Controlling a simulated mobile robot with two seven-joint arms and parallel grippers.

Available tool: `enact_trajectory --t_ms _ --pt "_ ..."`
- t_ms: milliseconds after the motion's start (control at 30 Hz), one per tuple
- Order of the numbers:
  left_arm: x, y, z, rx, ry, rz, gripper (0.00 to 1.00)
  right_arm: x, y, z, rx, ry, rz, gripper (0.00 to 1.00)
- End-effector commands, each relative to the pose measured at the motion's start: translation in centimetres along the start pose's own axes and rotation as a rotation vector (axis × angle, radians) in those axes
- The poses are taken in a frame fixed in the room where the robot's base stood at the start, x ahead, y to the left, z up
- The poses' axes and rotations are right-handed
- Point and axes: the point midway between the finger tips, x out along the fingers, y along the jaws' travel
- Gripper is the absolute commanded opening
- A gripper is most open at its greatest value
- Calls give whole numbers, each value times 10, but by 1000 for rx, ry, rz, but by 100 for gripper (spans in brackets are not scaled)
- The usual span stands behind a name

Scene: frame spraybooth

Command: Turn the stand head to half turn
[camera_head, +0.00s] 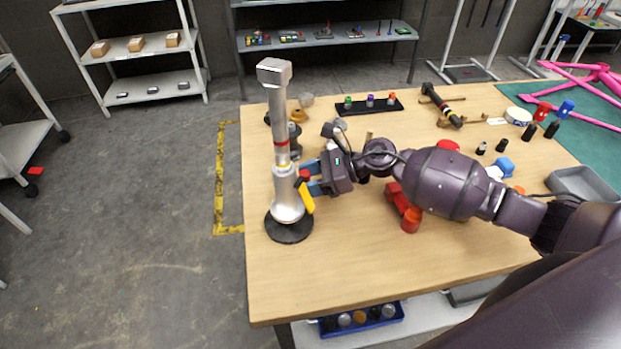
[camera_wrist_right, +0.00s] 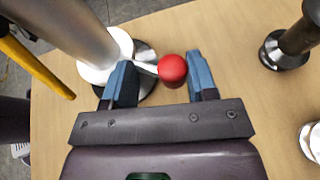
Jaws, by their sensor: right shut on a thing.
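The stand is a silver column (camera_head: 283,130) on a round black base (camera_head: 288,230), upright near the table's left edge. Its blocky silver stand head (camera_head: 274,72) is on top; the wrist view does not show that head. A short lever with a red knob (camera_wrist_right: 172,70) sticks out from the stand. A yellow handle (camera_head: 306,198) hangs beside the column and also shows in the wrist view (camera_wrist_right: 35,65). My left gripper is not in view.
On the wooden table (camera_head: 350,270), a red part (camera_head: 402,205) lies under my right arm. A black rack (camera_head: 370,105) with several coloured knobs stands behind. A dark tool (camera_head: 442,104) lies at the back. The table's front left is clear.

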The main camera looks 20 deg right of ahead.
Motion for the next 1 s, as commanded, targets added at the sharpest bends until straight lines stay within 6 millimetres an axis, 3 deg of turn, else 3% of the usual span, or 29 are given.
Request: enact_trajectory --t_ms 100,133,567,767,1000 --pt "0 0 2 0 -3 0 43 9 9 1 10 -12 20 10" --pt "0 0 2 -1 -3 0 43 9 9 1 10 -12 20 53" --pt "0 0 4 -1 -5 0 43 4 10 -2 10 -7 24 53" --pt "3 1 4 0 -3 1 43 -24 8 -4 9 -5 21 53" --pt "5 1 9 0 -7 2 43 -71 2 -4 6 -5 9 53"
